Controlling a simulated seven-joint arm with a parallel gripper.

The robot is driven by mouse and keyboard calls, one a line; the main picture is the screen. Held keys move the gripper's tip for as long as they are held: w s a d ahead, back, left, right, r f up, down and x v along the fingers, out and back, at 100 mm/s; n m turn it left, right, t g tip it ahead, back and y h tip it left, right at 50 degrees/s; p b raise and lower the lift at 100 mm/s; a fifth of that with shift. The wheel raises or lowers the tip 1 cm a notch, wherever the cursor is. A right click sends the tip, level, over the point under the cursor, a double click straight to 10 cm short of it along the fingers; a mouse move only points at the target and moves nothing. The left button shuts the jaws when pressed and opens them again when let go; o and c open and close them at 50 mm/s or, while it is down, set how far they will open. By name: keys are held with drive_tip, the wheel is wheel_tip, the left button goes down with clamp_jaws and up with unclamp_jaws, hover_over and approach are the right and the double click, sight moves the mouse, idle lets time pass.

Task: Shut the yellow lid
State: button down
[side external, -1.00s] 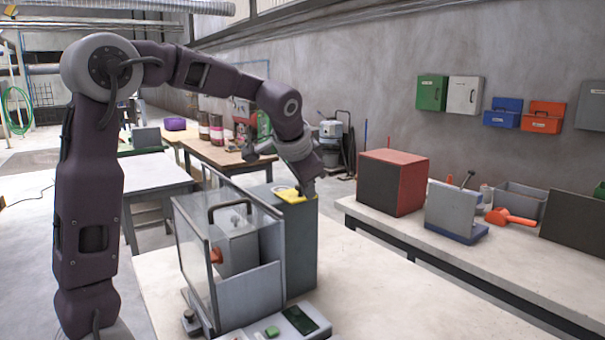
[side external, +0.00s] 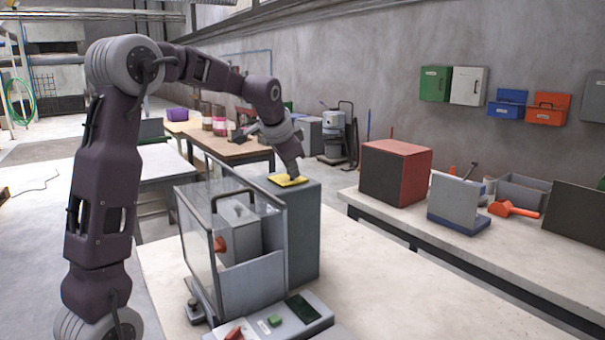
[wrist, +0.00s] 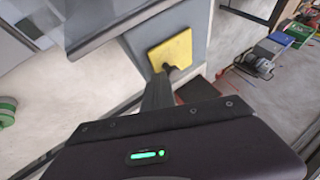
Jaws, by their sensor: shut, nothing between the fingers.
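The yellow lid (side external: 284,181) lies flat, as far as I can tell, on top of the tall grey housing (side external: 304,235) at the back of the bagger. In the wrist view, the lid (wrist: 172,54) is a plain yellow square lying on the grey top. My gripper (side external: 297,177) is shut and empty, pointing down at the lid's right part. In the wrist view the fingertips (wrist: 167,70) reach the lid's near edge; I cannot tell whether they press on it. Any opening beneath the lid is hidden.
A clear-walled guard (side external: 205,255) with a dark handle stands left of the housing. A control box (side external: 275,322) with a green button is in front. A red-and-black box (side external: 396,178) stands on the right bench. The table right of the housing is clear.

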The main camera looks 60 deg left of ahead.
drive_tip(key=shift+a, duration=1.15)
drive_tip(key=s+d+r, duration=0.6)
drive_tip(key=d+r, duration=0.2)
drive_tip(key=s+d+f+h, duration=0.1)
drive_tip(key=s+d+f, duration=0.3)
drive_tip(key=s+d, duration=0.2)
drive_tip(key=s+d+f+n+h, duration=0.1)
drive_tip(key=s+d+f+h, duration=0.1)
drive_tip(key=s+d+f, duration=0.2)
drive_tip(key=s+d+f+h, duration=0.1)
drive_tip(key=s+d+f, duration=0.3)
drive_tip(key=s+d, duration=0.6)
drive_tip(key=s, duration=0.3)
drive_tip(key=shift+s+f+n, duration=0.2)
drive_tip(key=shift+f+n, duration=0.1)
drive_tip(key=shift+n, duration=0.1)
drive_tip(key=c, duration=2.2)
unclamp_jaws()
